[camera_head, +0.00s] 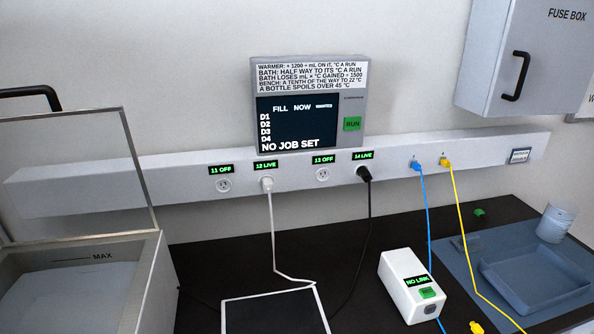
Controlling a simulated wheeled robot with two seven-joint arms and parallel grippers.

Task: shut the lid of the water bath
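The water bath (150,284) stands at the lower left, cut off by the left and bottom picture edges. Its wall carries a MAX mark, and a pale surface shows inside. Its lid (139,165) is open and raised at the back of the bath, a clear pane in a thin grey frame. A black handle (28,92) shows at the lid's top edge, partly out of the picture. Neither of my grippers is in view.
A wall screen (305,125) reads NO JOB SET above a socket rail (110,180). A white NO LINK box (403,280) and black-topped plate (272,312) stand on the dark bench. A fuse box (490,70) hangs upper right.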

